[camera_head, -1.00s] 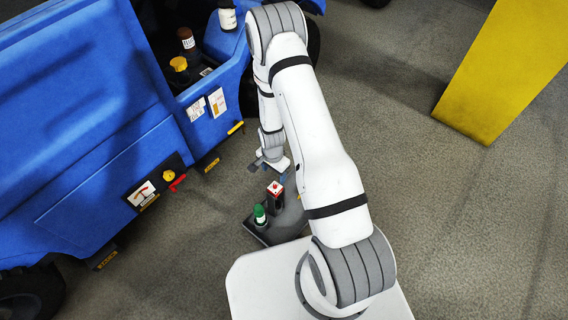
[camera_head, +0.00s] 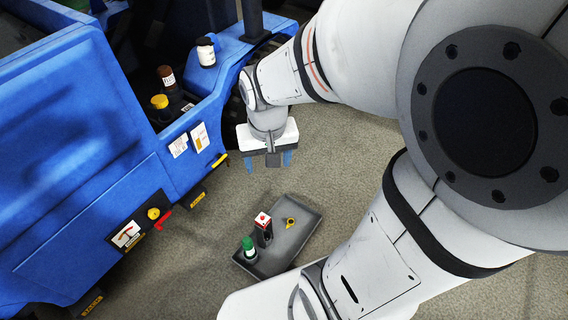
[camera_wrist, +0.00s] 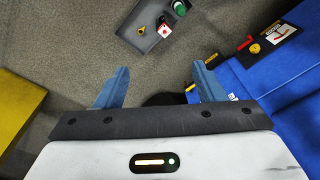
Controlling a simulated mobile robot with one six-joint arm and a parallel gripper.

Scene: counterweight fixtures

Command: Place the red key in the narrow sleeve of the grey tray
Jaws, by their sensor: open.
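The red key (camera_head: 163,221) sticks out of a dark panel (camera_head: 141,222) on the blue vehicle's side, beside a yellow knob; it also shows in the wrist view (camera_wrist: 245,43). The grey tray (camera_head: 299,239) lies low on the floor side, and in the wrist view it is at the top (camera_wrist: 145,42). It holds a green-capped bottle, a dark upright block with a red and white top, and a yellow ring-like piece. I cannot tell which part is the narrow sleeve. My gripper (camera_head: 268,162) is open and empty, above and apart from the tray and right of the key.
The blue vehicle (camera_head: 70,150) fills the left, with bottles (camera_head: 206,52) and a yellow-capped container (camera_head: 160,101) in its open bay. A yellow block (camera_wrist: 18,110) stands at the left in the wrist view. Grey floor (camera_head: 335,150) lies open between.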

